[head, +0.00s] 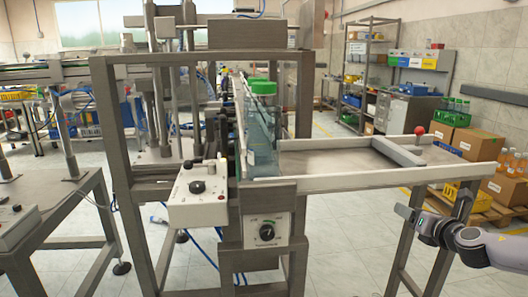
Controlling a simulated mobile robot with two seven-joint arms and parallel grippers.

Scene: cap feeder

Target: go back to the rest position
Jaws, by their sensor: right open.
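My right gripper (408,213) is at the lower right of the head view, in front of the feeder table's legs. It is open, and I see nothing between its fingers. My right arm comes in from the right edge. My left gripper and left arm are not in view.
A side tray table (385,182) with a raised rim extends right from the machine, above my right gripper. A control box (198,196) and a dial panel (267,232) face me. Cardboard boxes (477,143) stand at the right. Open floor lies between the legs.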

